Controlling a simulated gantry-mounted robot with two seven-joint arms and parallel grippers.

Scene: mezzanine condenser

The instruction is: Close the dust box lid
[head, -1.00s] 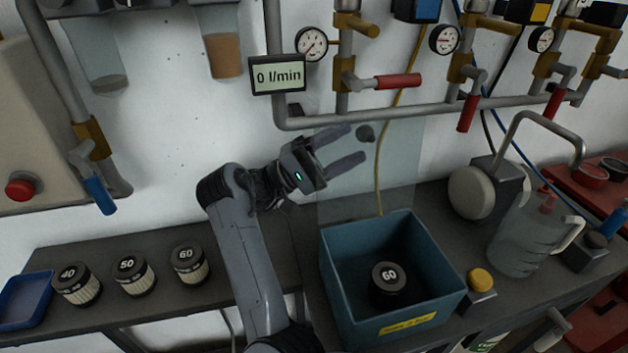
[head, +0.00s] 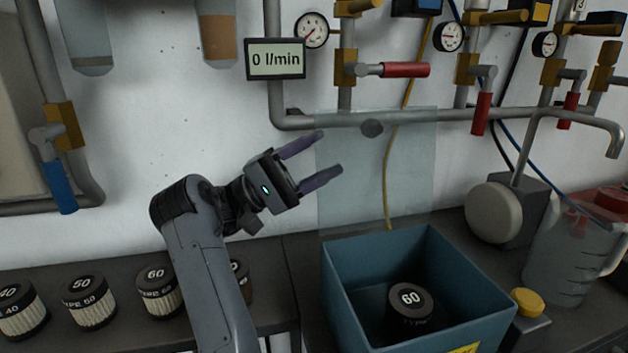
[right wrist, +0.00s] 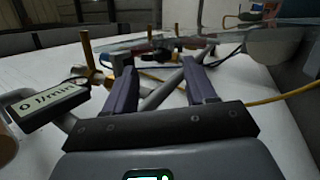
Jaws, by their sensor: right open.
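The dust box (head: 343,290) is a teal open-topped box at lower centre right in the head view. A black canister marked 60 (head: 410,302) is inside the box. My right gripper (head: 331,153) is open and empty, left of the knob and apart from it, its fingers pointing right. Its two fingers also show in the right wrist view (right wrist: 160,78), with nothing between them. My left gripper is not in view.
Several filter canisters (head: 90,302) stand on the bench at left. A grey pipe (head: 420,116) with red-handled valves runs behind the lid top. A flow display (head: 275,59) hangs above my gripper. A yellow button (head: 527,302) and a clear jug (head: 565,255) stand right of the box.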

